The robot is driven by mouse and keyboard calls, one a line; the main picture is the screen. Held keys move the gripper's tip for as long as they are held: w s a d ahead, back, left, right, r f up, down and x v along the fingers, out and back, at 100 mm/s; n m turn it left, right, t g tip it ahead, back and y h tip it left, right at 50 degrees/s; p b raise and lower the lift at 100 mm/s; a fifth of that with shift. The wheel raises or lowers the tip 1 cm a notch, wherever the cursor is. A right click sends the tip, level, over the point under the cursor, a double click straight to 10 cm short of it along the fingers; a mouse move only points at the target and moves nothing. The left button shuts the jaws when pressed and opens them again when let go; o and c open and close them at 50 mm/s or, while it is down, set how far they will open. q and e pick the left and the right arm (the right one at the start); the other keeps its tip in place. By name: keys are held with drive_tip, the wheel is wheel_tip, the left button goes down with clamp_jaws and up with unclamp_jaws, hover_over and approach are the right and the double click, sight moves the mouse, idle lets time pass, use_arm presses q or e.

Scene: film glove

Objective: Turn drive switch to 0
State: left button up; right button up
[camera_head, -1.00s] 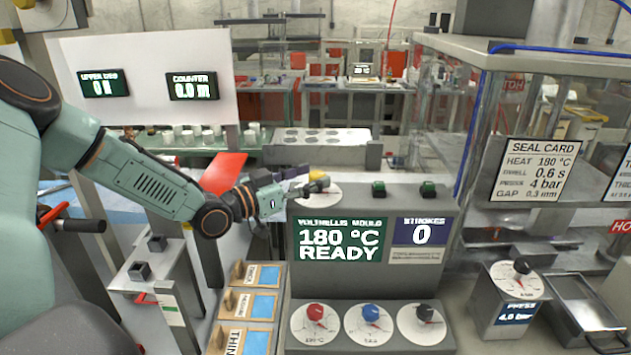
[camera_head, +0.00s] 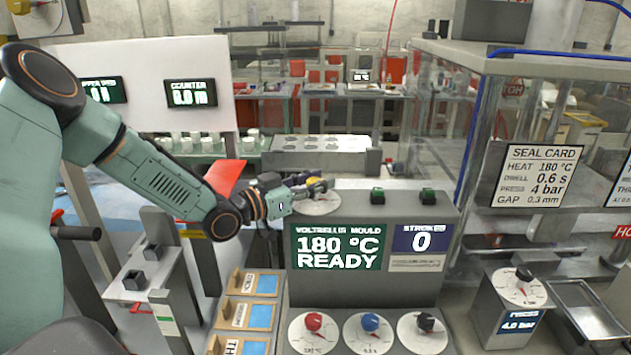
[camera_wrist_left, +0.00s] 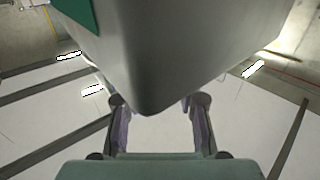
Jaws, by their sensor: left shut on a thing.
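The dial's marks and the knob's exact setting are too small to read. In the left wrist view the gripper's two fingers (camera_wrist_left: 160,115) show below a large grey blunt shape, and the held part cannot be made out. My right gripper is not in view.
The console front reads "180 °C READY" and strokes "0". Below are red (camera_head: 313,321), blue (camera_head: 371,322) and black (camera_head: 426,322) knobs. A glass-walled machine (camera_head: 500,110) stands at the right.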

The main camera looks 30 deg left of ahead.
use_arm(q)
drive_tip(key=c, duration=0.5)
